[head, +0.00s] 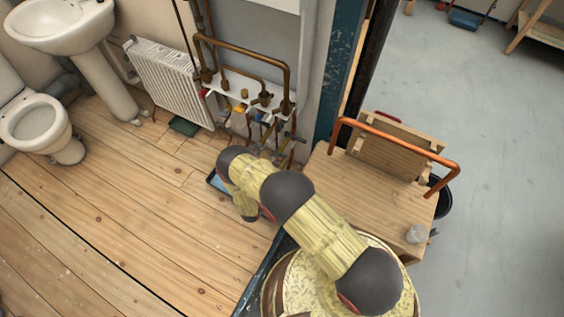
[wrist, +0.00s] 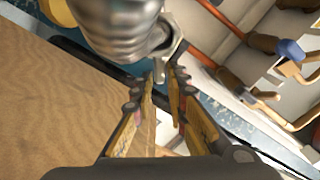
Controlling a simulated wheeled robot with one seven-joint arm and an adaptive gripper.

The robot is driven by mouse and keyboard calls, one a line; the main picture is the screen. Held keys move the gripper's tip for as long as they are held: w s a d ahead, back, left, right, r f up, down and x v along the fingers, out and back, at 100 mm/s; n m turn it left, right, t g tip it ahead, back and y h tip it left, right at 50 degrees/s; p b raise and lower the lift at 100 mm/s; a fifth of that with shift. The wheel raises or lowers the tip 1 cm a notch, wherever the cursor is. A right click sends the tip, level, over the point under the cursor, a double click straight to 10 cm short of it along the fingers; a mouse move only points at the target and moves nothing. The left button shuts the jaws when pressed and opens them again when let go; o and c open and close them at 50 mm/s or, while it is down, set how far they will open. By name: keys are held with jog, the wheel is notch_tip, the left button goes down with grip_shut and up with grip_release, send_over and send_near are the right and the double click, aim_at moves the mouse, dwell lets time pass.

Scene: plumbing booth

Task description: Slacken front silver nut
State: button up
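In the wrist view, my gripper (wrist: 164,78) has its two toothed fingers spread with a gap between them. A large ridged silver fitting (wrist: 118,28) is close to the camera at the top, beyond the fingertips. A narrow silver part (wrist: 168,48) of it reaches down toward the gap; I cannot tell whether the fingers touch it. I cannot tell which part is the front silver nut. In the head view, my arm bends down in front of the pipe rig, and the fingers and nut cannot be made out there.
Copper pipes (head: 243,42) with several valves stand by the wall, beside a white radiator (head: 172,80). A blue tray (head: 216,182) lies below. A wooden table (head: 375,195) with an orange pipe (head: 398,142) is at right. The floor at left is clear.

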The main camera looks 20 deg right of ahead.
dwell(0.3)
jog(key=v, duration=1.2)
jog(key=shift+r, duration=0.1)
